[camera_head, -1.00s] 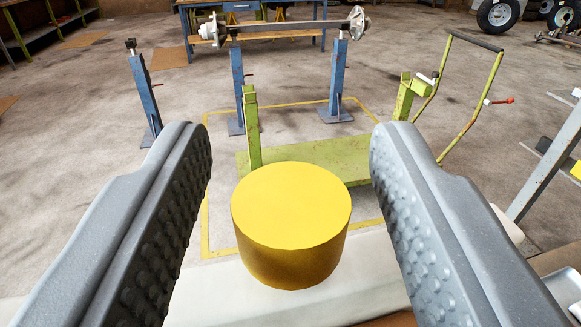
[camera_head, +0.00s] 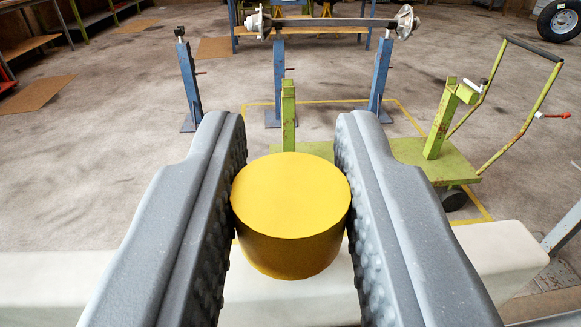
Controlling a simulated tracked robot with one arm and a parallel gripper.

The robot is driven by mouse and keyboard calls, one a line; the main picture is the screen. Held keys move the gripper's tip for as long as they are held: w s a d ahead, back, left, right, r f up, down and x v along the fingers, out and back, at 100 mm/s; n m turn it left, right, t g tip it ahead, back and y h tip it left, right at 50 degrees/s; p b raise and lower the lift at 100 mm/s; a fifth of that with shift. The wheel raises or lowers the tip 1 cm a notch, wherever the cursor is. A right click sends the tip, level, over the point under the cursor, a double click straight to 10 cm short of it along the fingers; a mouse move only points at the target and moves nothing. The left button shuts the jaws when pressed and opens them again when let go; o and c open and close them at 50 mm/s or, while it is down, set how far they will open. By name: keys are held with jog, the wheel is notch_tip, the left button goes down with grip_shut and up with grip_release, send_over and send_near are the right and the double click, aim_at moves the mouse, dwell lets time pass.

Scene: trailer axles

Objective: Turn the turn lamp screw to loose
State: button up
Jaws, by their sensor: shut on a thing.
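A yellow round knob (camera_head: 290,184), which looks like the turn lamp screw, stands upright in the middle of the camera view. My gripper (camera_head: 291,165) has its two grey, studded fingers on the left and right sides of the knob, shut on it. Both fingers touch or nearly cover its sides. A pale bar (camera_head: 500,257) lies under the knob and runs across the bottom of the view. The knob's lower rear side and its seat are hidden.
Beyond are blue stands (camera_head: 278,85), an axle (camera_head: 335,22) lying across them, and a green trolley (camera_head: 437,160) with a tall handle at right. A tire (camera_head: 561,18) is at top right. Open concrete floor (camera_head: 115,125) lies at left.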

jog(key=shift+d+r+n+y+p, duration=0.1)
jog(key=shift+r+n+y+p, duration=0.1)
jog(key=shift+n+y+p, duration=0.7)
jog(key=y+p, duration=0.1)
jog(key=p, duration=0.1)
jog(key=shift+p, duration=0.4)
jog(key=shift+n+y+p, duration=0.3)
jog(key=shift+y+p, duration=0.2)
jog(key=shift+p, duration=0.65)
jog(key=p, duration=0.2)
jog(key=shift+r+y+p, duration=0.15)
jog(key=shift+y+p, duration=0.15)
jog(key=shift+p, duration=0.05)
jog(key=shift+n+p, duration=0.3)
jog(key=shift+p, duration=0.35)
jog(key=n+y+p, duration=0.1)
jog(key=y+p, duration=0.1)
jog(key=p, duration=0.3)
jog(key=shift+g+p, duration=0.3)
jog(key=shift+p, duration=0.05)
jog(key=n+y+p, duration=0.1)
jog(key=p, duration=0.3)
jog(key=g+y+p, duration=0.1)
jog(key=p, duration=0.2)
jog(key=shift+f+n+y+p, duration=0.25)
jog(key=shift+n+y+p, duration=0.05)
jog(key=shift+n+p, duration=0.1)
jog(key=o, duration=1)
